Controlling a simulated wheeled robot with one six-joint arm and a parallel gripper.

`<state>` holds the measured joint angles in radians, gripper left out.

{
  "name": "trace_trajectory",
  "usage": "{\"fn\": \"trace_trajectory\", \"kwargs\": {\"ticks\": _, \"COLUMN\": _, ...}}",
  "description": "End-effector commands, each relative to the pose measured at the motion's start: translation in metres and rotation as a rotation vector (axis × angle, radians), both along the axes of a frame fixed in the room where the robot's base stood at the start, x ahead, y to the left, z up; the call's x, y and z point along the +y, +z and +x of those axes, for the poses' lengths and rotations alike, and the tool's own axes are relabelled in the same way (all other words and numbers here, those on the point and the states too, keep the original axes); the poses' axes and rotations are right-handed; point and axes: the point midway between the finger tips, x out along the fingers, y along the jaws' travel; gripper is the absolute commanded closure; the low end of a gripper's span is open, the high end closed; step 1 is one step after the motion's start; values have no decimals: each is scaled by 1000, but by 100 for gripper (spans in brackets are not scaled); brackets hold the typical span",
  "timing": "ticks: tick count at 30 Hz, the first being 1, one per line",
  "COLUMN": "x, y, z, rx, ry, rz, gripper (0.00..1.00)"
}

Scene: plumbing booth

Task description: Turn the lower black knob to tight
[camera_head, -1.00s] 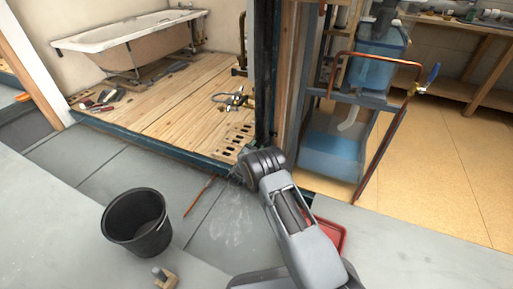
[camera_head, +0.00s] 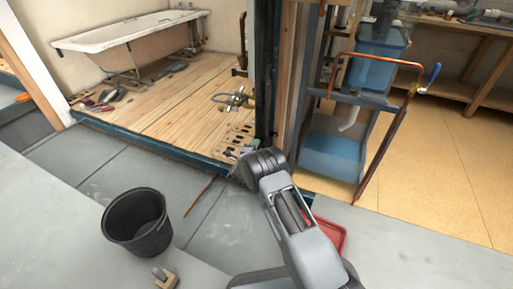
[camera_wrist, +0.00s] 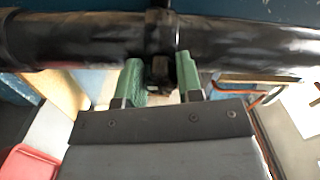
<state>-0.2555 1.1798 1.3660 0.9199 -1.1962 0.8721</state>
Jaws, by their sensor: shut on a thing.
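In the wrist view a small black knob (camera_wrist: 161,72) sits on a thick black pipe (camera_wrist: 80,38) that runs across the top of the picture. My gripper (camera_wrist: 158,66) has its two green fingers on either side of the knob and is shut on it. In the head view my wrist hides the knob, and the fingers cannot be made out clearly.
A dark door-frame post (camera_head: 266,70) stands just behind my wrist. A black bucket (camera_head: 136,235) stands on the grey floor at left. A red tray (camera_head: 331,236) lies beside my arm. A copper pipe frame with a blue handle (camera_head: 433,72) stands at right.

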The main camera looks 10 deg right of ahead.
Motion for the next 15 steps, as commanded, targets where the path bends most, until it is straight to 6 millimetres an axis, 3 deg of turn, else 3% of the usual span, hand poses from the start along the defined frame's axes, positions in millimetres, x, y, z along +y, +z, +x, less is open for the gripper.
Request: {"fn": "trace_trajectory", "kwargs": {"ticks": 15, "x": 0, "y": 0, "z": 0, "rx": -52, "ry": 0, "rz": 79, "gripper": 90}}
